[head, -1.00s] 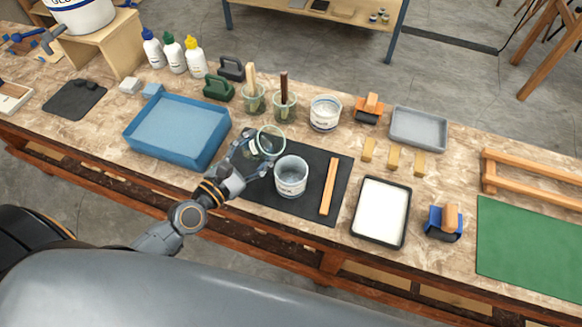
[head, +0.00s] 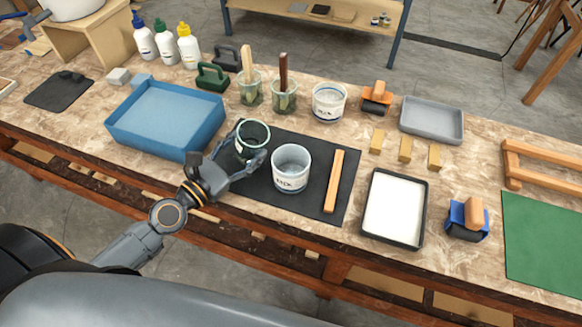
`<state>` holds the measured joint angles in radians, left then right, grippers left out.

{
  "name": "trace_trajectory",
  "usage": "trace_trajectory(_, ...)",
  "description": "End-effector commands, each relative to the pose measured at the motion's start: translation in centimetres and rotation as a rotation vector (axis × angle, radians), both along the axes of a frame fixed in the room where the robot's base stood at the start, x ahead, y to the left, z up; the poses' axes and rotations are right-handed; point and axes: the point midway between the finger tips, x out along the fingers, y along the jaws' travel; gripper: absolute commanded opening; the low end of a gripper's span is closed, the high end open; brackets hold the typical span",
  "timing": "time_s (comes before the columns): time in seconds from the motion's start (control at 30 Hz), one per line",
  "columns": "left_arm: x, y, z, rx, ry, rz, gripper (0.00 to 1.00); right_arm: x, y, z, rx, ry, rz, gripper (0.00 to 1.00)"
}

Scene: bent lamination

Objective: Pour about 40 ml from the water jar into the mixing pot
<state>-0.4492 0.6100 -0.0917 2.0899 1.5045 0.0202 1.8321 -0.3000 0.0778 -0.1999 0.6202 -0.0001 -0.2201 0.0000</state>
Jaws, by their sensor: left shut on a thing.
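The water jar (head: 254,134), clear glass with a greenish rim, is in my left gripper (head: 242,153). The gripper is shut around its side, and the fingers hide part of the jar. It looks close to upright, with its mouth facing up; I cannot tell whether its base touches the mat or how much water it holds. The white mixing pot (head: 291,181), marked MIX, stands upright on the black mat (head: 315,150), just right of the jar and apart from it. The pot's inside looks pale grey-blue. My right gripper is not in view.
A blue tray (head: 121,128) lies left of the jar. Two glass cups with brushes (head: 251,90) (head: 284,98) and a white tub (head: 328,116) stand behind. A wooden stick (head: 334,182) lies right of the pot, then a black-rimmed white tray (head: 423,214).

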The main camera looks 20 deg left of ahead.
Motion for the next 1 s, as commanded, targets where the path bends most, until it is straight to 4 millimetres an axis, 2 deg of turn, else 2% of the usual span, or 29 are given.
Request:
trace_trajectory(0.03, 0.1, 0.3, -0.5, -0.038, 0.003, 0.000, 0.16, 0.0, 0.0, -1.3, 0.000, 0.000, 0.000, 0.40)
trace_trajectory(0.3, 0.4, 1.5, -0.7, -0.229, 0.046, 0.001, 0.16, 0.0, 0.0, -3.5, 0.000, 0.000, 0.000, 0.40)
trace_trajectory(0.5, 0.5, 1.8, -0.6, -0.292, 0.060, 0.000, 0.16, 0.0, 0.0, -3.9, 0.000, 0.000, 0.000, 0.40)
trace_trajectory(1.0, 0.5, 1.9, -0.5, -0.297, 0.062, 0.001, 0.16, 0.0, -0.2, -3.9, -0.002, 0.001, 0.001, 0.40)
